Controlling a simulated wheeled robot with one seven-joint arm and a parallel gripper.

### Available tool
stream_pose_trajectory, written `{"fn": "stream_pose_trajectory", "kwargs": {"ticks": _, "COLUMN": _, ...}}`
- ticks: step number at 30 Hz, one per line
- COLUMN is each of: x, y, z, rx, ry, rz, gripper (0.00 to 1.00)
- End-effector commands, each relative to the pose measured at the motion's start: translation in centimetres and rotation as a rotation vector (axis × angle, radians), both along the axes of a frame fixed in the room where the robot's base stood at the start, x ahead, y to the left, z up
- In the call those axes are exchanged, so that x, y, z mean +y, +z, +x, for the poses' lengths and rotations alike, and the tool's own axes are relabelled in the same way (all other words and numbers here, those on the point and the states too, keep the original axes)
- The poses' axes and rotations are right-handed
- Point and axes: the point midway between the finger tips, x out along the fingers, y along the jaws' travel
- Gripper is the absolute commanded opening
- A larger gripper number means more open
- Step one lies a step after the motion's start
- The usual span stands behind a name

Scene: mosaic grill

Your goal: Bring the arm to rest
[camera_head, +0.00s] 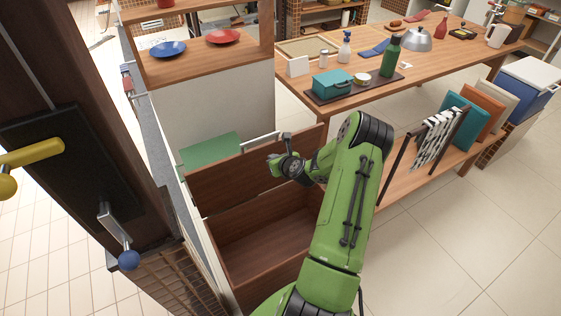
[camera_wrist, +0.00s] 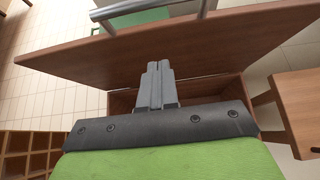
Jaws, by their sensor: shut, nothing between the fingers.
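My green arm reaches up over an open wooden drawer (camera_head: 262,248) in the head view. My gripper shows in the wrist view (camera_wrist: 155,72) with its two grey fingers together and nothing between them. In the head view its fingertips are hard to make out near the drawer front. The drawer front (camera_wrist: 90,55) with its metal bar handle (camera_wrist: 150,8) lies just beyond the fingers in the wrist view. I cannot tell whether the fingers touch the wood. The visible drawer floor is empty.
A long wooden table (camera_head: 440,62) at the back holds a green bottle (camera_head: 391,57), a teal box (camera_head: 334,83) and a metal dome (camera_head: 417,39). A shelf with blue (camera_head: 168,49) and red (camera_head: 222,36) plates stands behind the drawer.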

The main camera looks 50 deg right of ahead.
Motion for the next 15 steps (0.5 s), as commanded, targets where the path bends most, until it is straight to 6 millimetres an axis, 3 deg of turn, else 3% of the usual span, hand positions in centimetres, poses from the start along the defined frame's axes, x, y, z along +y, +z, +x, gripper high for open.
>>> {"fn": "stream_pose_trajectory", "kwargs": {"ticks": 6, "x": 0.9, "y": 2.7, "z": -3.2, "rx": 0.001, "ry": -0.001, "rz": 0.0, "gripper": 0.0}}
{"fn": "stream_pose_trajectory", "kwargs": {"ticks": 15, "x": 1.2, "y": 3.2, "z": -4.0, "rx": 0.0, "ry": 0.0, "rz": 0.0, "gripper": 0.0}}
